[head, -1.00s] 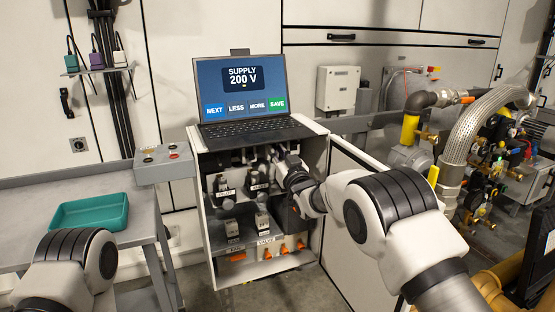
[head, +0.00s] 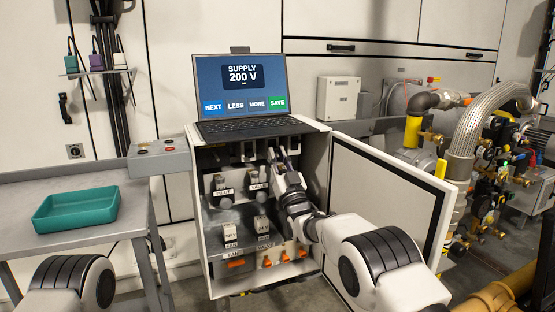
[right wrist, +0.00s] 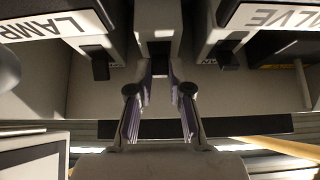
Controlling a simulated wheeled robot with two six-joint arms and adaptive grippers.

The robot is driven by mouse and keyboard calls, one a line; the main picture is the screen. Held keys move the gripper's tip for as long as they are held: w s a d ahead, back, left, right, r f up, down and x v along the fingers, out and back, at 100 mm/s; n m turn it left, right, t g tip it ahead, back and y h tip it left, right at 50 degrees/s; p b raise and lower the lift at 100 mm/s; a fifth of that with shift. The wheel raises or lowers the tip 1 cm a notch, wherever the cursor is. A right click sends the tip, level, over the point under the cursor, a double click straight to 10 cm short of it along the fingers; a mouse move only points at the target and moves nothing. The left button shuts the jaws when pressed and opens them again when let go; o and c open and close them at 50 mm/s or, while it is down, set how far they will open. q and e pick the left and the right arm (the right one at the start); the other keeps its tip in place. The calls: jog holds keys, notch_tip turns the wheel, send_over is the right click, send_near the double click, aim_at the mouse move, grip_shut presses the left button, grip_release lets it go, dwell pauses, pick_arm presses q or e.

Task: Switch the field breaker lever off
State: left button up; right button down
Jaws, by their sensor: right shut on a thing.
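The open white cabinet (head: 203,235) holds rows of levers and switches. My right gripper (head: 276,157) reaches into its upper right part, at the top row. In the head view the lever is mostly hidden by the gripper. My left gripper is out of view.
A laptop (head: 242,90) showing SUPPLY 200 V stands on the cabinet. The cabinet door (head: 385,205) is open to the right, close to my right arm. A teal tray (head: 76,210) and a grey button box (head: 160,156) are at the left. Pipes and valves stand at the right.

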jog(key=c, duration=1.1)
grip_release()
jog(key=shift+f, duration=0.1)
jog(key=v, duration=1.2)
